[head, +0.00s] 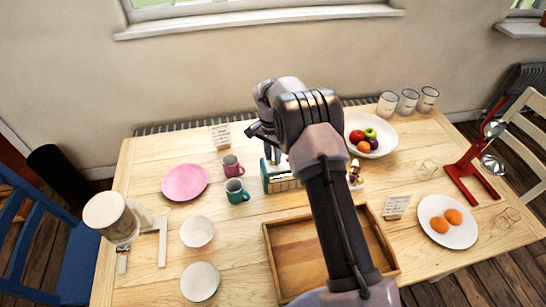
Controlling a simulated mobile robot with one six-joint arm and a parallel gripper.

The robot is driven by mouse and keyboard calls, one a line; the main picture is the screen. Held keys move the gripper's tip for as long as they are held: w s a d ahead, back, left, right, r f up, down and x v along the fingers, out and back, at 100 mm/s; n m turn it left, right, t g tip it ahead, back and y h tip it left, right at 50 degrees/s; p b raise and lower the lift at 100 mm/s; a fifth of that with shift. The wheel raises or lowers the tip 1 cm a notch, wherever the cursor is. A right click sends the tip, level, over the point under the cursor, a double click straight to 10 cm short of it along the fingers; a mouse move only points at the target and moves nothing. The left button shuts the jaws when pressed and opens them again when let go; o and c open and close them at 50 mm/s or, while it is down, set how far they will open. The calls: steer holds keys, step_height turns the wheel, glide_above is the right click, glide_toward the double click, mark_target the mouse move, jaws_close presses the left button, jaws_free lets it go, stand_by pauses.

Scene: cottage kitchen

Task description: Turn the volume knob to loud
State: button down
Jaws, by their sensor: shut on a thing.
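A small teal box with a cream front, which looks like the radio (281,184), stands upright near the middle of the wooden table. My gripper (273,155) reaches down to the top of the radio from behind my arm. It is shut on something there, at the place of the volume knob. The knob itself is hidden by the fingers, so its setting cannot be read. My arm covers the area just right of the radio.
An empty wooden tray (270,262) lies in front of the radio. Teal (236,192) and pink (232,166) mugs stand close on its left, beside a pink plate (184,182). A fruit bowl (382,149) and a small figurine (355,175) are on the right.

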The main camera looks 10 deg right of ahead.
stand_by(0.3)
steer(key=c, duration=1.2)
jaws_free()
steer(key=shift+r, duration=0.1)
steer(key=r+p, duration=0.1)
steer(key=r, duration=0.4)
steer(key=r+p, duration=0.2)
steer(key=r, duration=0.4)
steer(key=r+p, duration=0.1)
steer(key=r, duration=0.5)
steer(key=shift+w+a+r, duration=0.1)
steer(key=shift+w+a, duration=0.15)
steer(key=shift+w, duration=0.1)
